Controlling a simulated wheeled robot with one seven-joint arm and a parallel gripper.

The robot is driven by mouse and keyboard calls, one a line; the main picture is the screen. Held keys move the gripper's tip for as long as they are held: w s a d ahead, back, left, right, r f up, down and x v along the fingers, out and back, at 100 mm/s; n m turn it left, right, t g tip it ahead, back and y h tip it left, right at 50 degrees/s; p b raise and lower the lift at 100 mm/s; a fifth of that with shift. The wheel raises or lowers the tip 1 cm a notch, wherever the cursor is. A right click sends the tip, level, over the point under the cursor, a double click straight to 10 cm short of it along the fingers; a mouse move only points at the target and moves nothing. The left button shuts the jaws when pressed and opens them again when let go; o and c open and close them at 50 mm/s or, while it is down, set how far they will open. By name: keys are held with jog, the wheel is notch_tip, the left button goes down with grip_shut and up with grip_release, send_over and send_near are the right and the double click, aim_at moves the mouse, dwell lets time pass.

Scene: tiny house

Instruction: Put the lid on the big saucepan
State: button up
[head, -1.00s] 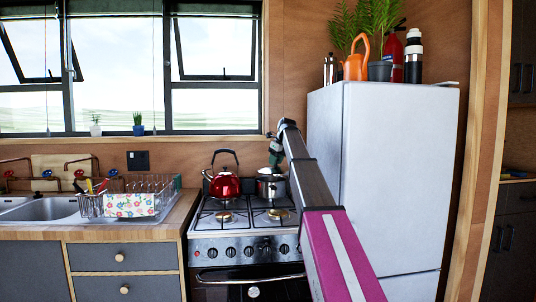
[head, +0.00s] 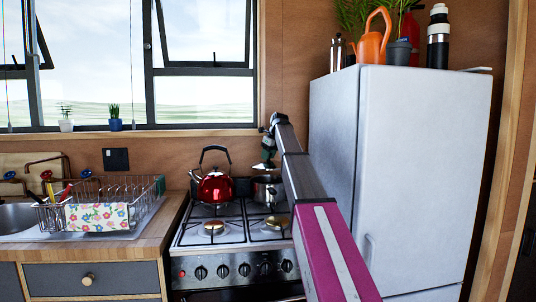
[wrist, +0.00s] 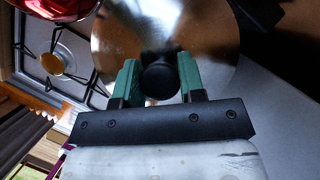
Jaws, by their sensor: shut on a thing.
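The big saucepan (head: 268,192) is a metal pot on a back burner of the stove, partly hidden behind my arm in the head view. The lid (wrist: 208,38) is a shiny round metal disc with a black knob (wrist: 159,78). In the wrist view my gripper (wrist: 160,84) has its green fingers shut on either side of the knob. In the head view my gripper (head: 268,156) is just above the saucepan, with the lid (head: 263,167) under it. The lid looks raised over the pot's rim; their exact alignment is unclear.
A red kettle (head: 214,187) stands left of the saucepan on the stove (head: 215,237). A tall white fridge (head: 425,170) stands close on the right. A dish rack (head: 110,205) is on the counter at left. The front burners are empty.

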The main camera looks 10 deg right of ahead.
aim_at(270, 161)
jog(key=shift+f, duration=2.75)
jog(key=shift+f, duration=0.45)
dwell(0.4)
jog(key=o, duration=1.6)
jog(key=shift+r, duration=0.1)
jog(key=shift+r, duration=3.35)
jog(key=shift+s, duration=0.1)
